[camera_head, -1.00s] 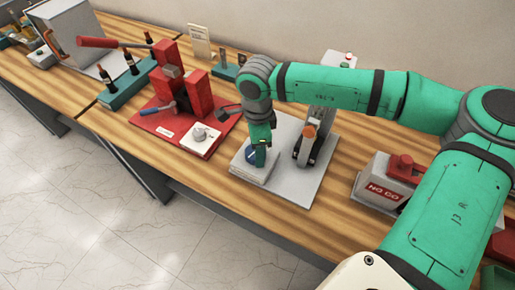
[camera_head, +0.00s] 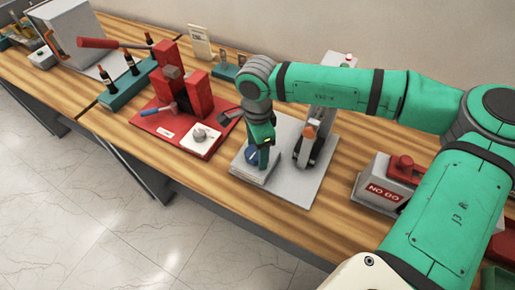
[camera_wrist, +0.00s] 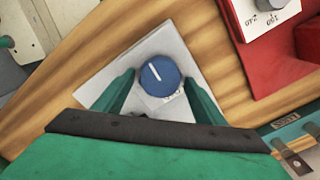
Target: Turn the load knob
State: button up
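A round blue knob (camera_wrist: 159,77) with a white pointer line sits on a light grey block (camera_wrist: 174,42). The pointer leans to the upper left in the wrist view. In the head view the blue knob (camera_head: 251,155) is partly hidden by my gripper (camera_head: 261,157). In the wrist view my gripper (camera_wrist: 160,90) is open, its two green fingers on either side of the knob. A gap shows beside each finger; their height relative to the knob is unclear. No label naming the knob is readable.
A red station (camera_head: 150,122) with a white dial (camera_head: 199,135) stands to the left. An upright grey and orange device (camera_head: 309,140) stands close on the right of the knob block. A grey box with a red top (camera_head: 388,182) is further right. Wood is bare in front.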

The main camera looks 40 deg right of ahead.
dwell(0.3)
notch_tip(320, 180, up, 11)
dwell(0.5)
jog(key=shift+f, duration=0.15)
